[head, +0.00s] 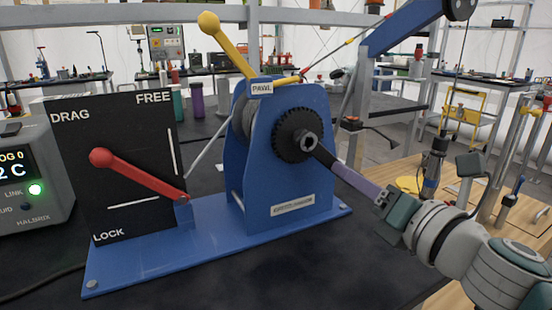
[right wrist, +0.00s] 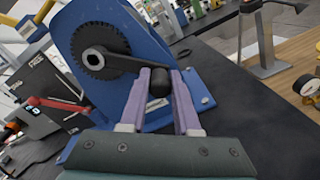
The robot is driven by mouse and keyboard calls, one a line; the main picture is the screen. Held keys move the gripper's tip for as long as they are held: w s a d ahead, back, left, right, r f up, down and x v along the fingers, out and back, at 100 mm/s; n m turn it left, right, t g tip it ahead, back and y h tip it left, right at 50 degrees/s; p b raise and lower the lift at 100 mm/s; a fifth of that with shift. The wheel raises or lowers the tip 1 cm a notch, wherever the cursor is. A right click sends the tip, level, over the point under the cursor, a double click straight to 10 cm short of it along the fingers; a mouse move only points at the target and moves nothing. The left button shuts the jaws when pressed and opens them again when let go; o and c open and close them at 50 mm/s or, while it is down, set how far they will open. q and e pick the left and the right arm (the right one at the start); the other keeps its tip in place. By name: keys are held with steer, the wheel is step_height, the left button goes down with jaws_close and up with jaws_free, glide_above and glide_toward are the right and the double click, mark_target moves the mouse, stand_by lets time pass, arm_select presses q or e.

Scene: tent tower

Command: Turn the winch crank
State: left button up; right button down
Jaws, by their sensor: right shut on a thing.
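The blue winch (head: 285,185) stands on a blue base plate, with a black toothed wheel and hub on its near face. The black crank (head: 324,156) runs from the hub down to the right. My right gripper (head: 343,170), with purple fingers, is at the crank's outer end. In the right wrist view, the crank arm (right wrist: 122,63) reaches from the hub to a black handle (right wrist: 159,83) between the fingers of my right gripper (right wrist: 160,75). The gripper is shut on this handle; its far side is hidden. My left gripper is not in view.
A black board (head: 110,150) marked DRAG, FREE and LOCK carries a red lever (head: 140,175). A yellow pawl lever (head: 228,45) rises above the winch. A grey display box (head: 28,175) stands at left. The dark table (head: 250,260) is clear in front of the base plate.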

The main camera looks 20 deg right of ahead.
steer(key=shift+a+f+m, duration=0.35)
steer(key=shift+m, duration=0.25)
steer(key=c, duration=0.6)
jaws_free()
steer(key=shift+c, duration=0.2)
steer(key=shift+s, duration=0.15)
steer(key=s, duration=0.9)
steer(key=shift+s+d, duration=0.25)
steer(key=shift+s, duration=0.15)
steer(key=shift+r, duration=0.1)
